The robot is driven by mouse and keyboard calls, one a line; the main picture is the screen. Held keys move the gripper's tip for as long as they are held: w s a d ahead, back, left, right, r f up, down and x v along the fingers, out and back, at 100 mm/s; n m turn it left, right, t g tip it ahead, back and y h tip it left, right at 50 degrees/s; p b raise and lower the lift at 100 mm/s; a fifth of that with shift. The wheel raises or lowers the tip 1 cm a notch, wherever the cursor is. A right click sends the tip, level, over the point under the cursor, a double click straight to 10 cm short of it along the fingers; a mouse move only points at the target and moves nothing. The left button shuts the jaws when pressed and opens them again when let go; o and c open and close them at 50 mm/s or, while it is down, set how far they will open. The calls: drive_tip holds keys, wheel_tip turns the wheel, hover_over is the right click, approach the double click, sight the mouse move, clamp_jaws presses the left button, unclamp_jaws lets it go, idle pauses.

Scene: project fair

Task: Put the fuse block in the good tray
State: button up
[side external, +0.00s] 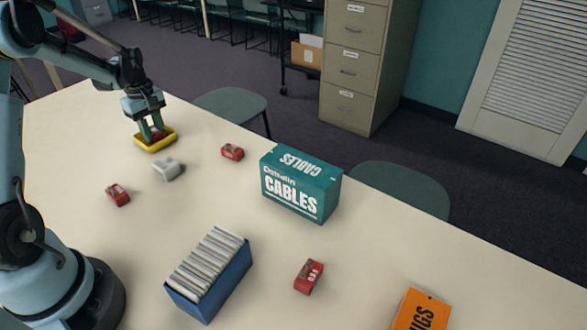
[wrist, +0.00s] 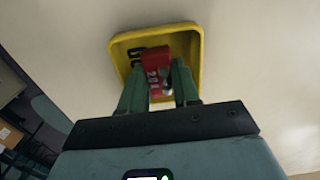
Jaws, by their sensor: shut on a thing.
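The good tray is a small yellow tray (side external: 143,148) at the upper left of the table; it also shows in the wrist view (wrist: 197,40). My gripper (side external: 152,131) points down at the tray, its green fingers shut on a red fuse block (side external: 158,134). In the wrist view the fuse block (wrist: 157,68) sits between the fingertips (wrist: 159,85), with pale figures on its face, and lies within the outline of the tray. I cannot tell whether it touches the tray floor. Part of a black marking shows inside the tray.
Similar red blocks lie on the table (side external: 232,152), (side external: 118,194), (side external: 308,276). A pale grey block (side external: 167,169) lies close to the tray. A teal cables box (side external: 300,187), a blue file bin (side external: 207,301) and an orange box (side external: 421,312) stand farther right.

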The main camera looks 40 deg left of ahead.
drive_tip(key=shift+f, duration=0.1)
drive_tip(key=o, duration=1)
drive_tip(key=shift+o, duration=0.2)
wheel_tip(320, 180, up, 12)
drive_tip(key=f, duration=0.1)
drive_tip(key=d+r+m+t, duration=0.1)
drive_tip(key=d+r+m, duration=0.3)
drive_tip(key=d, duration=0.3)
drive_tip(key=s+d+f+m+t, duration=0.1)
drive_tip(key=s+d+m+t, duration=0.2)
drive_tip(key=d+m, duration=0.4)
drive_tip(key=s+d+m+t, duration=0.3)
drive_tip(key=d+m, duration=0.4)
drive_tip(key=d, duration=0.9)
drive_tip(key=shift+s+f, duration=0.35)
drive_tip(key=shift+s, duration=0.35)
